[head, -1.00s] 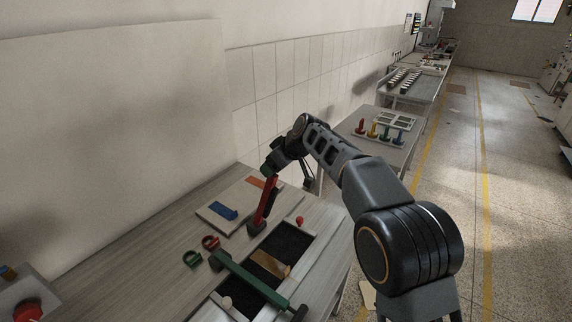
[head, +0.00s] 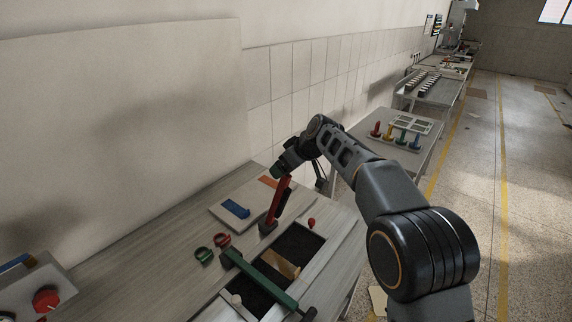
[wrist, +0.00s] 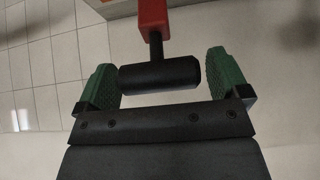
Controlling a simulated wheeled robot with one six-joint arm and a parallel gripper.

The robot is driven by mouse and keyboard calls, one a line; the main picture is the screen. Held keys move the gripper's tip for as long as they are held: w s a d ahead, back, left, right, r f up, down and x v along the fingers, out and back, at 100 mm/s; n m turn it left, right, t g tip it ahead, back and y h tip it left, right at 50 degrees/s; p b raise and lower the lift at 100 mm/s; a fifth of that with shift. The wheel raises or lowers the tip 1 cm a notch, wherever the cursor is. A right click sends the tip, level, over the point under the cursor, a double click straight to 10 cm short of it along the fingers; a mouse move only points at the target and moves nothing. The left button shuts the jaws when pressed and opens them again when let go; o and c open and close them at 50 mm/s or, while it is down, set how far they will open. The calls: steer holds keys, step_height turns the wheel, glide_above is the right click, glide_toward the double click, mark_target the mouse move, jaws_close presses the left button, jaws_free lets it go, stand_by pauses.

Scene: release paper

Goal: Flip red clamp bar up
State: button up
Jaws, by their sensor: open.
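The red clamp bar (head: 277,203) stands raised and slightly tilted, its top leaning right, above its dark base at the far end of the dark-bedded frame. My gripper (head: 281,173) is at the bar's upper end. In the wrist view the bar's red arm (wrist: 154,14) ends in a black cross handle (wrist: 160,75). The handle lies between the two green fingers of my gripper (wrist: 160,66), with gaps at both ends. The gripper is open. The green clamp bar (head: 262,282) lies low across the near part of the frame.
Red and green rings (head: 212,248) lie left of the frame. A board with a blue piece (head: 236,209) lies behind. A control box with a red button (head: 46,300) is at the lower left. The wall runs along the table's back.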

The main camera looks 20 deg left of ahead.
steer(key=b+v, duration=0.2)
steer(key=v, duration=1.2)
steer(key=s+d+f+m+h, duration=0.25)
steer(key=d+f+m, duration=0.35)
steer(key=f, duration=0.4)
steer(key=s+d+f+m+t+h, duration=0.1)
steer(key=s+d+f+m+h, duration=0.1)
steer(key=s+d, duration=0.8)
steer(key=s+d+f+m+t+h, duration=0.1)
steer(key=s+d+f+m+h, duration=0.2)
steer(key=s+d, duration=0.7)
steer(key=d+f+m, duration=0.2)
steer(key=d+m, duration=0.1)
steer(key=shift+s+d+f, duration=0.15)
steer(key=shift+s+f, duration=0.15)
steer(key=shift+s, duration=0.05)
